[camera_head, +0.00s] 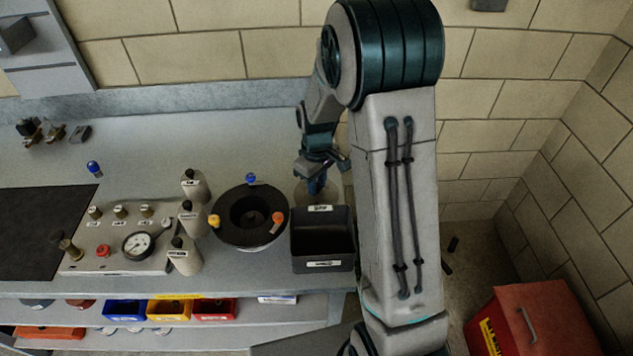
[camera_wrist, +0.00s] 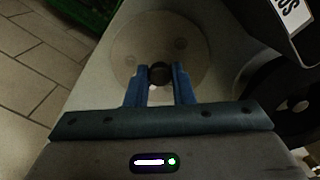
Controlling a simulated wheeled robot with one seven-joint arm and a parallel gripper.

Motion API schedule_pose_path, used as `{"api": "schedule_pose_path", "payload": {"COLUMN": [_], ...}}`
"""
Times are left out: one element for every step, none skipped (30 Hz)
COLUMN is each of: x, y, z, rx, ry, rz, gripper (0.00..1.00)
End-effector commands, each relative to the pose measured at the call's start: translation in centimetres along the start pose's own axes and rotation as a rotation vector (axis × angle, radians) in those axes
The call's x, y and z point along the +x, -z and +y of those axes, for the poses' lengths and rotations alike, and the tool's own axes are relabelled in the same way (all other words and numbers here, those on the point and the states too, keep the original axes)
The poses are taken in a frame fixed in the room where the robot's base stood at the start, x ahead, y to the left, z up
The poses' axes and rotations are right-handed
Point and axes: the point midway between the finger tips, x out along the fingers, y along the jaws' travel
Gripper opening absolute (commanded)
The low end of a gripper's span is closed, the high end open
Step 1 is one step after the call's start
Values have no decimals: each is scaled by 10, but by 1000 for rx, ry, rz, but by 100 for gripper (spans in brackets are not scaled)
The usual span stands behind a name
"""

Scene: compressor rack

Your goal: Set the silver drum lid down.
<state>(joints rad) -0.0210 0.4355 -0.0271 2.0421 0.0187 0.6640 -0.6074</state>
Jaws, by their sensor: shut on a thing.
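My gripper (camera_wrist: 160,78) is shut on the dark knob of the silver drum lid (camera_wrist: 135,40), a round, dull grey-beige disc seen from above in the wrist view. In the head view my gripper (camera_head: 317,186) points down behind the black bin, near the bench's right end. Part of the lid (camera_head: 304,196) shows there, partly hidden by the bin and my arm. I cannot tell whether the lid touches the bench top. An open black round drum (camera_head: 232,234) with blue, yellow and orange knobs on its rim stands left of the bin.
The black bin (camera_head: 322,248) stands in front of the lid. Several grey bottles (camera_head: 188,256) and a gauge panel (camera_head: 112,262) are left of the drum. The bench (camera_head: 240,140) is clear behind them. A red box (camera_head: 550,315) stands on the floor at right.

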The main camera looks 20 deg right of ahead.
Motion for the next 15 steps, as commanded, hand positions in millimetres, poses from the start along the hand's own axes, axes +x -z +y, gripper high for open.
{"api": "schedule_pose_path", "payload": {"x": [2,1,1,1,1,1,1,1,1,1,0,-1,-2,-4,-6], "y": [0,0,0,0,0,0,0,0,0,0,0,0,0,0,0], "z": [0,0,0,0,0,0,0,0,0,0,0,0,0,0,0], "rx": [0,0,0,0,0,0,0,0,0,0,0,0,0,0,0], "ry": [0,0,0,0,0,0,0,0,0,0,0,0,0,0,-1], "rz": [0,0,0,0,0,0,0,0,0,0,0,0,0,0,1], "gripper": [27,36,43,43,43,43,43,43,43,43,43,43,43,43,43]}}
